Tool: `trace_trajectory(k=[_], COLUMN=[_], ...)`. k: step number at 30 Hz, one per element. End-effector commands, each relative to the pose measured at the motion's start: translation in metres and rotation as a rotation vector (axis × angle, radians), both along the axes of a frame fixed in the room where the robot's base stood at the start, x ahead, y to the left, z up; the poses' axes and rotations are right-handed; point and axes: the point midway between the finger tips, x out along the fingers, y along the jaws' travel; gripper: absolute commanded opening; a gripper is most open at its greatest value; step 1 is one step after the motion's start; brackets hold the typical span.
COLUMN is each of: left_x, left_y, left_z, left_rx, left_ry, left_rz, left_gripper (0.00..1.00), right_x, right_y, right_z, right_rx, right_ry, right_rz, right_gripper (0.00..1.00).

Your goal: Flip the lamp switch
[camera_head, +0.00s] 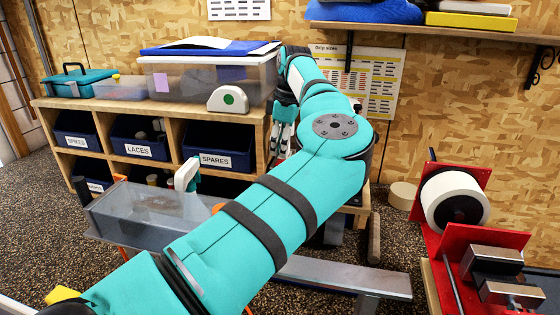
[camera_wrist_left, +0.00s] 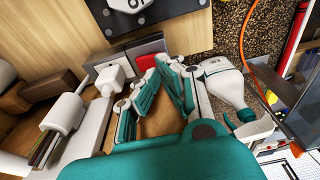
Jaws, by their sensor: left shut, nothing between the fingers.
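My left gripper (camera_head: 284,125) shows beyond my teal arm in the head view, at the right end of the wooden shelf unit. In the left wrist view my left gripper (camera_wrist_left: 158,76) is shut and empty. Its fingertips are close to a small switch-like block (camera_wrist_left: 147,62) with a grey part and a red part. I cannot tell whether they touch it, or which way it is set. A lamp is not clearly visible in either view. My right gripper is not in view.
The wooden shelf unit (camera_head: 179,116) holds labelled dark bins and, on top, a clear storage box (camera_head: 190,82). A white bottle-like object (camera_wrist_left: 226,86) stands right of the fingers. A grey trough (camera_head: 140,218) and a red machine (camera_head: 470,240) stand nearer on the speckled floor.

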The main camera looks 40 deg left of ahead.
Motion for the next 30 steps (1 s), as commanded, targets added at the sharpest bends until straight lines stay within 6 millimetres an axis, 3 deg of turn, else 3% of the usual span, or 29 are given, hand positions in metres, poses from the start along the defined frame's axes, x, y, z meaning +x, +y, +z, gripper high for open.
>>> trace_trajectory(k=[30], left_x=[-0.0002], left_y=[-0.0003], left_z=[-0.0032], left_rx=[-0.003], left_ry=[0.002], left_rz=[0.000], left_gripper=[0.00], right_x=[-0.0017], right_y=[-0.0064], right_z=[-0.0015], right_rx=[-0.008], right_ry=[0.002], right_rz=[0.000], right_gripper=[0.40])
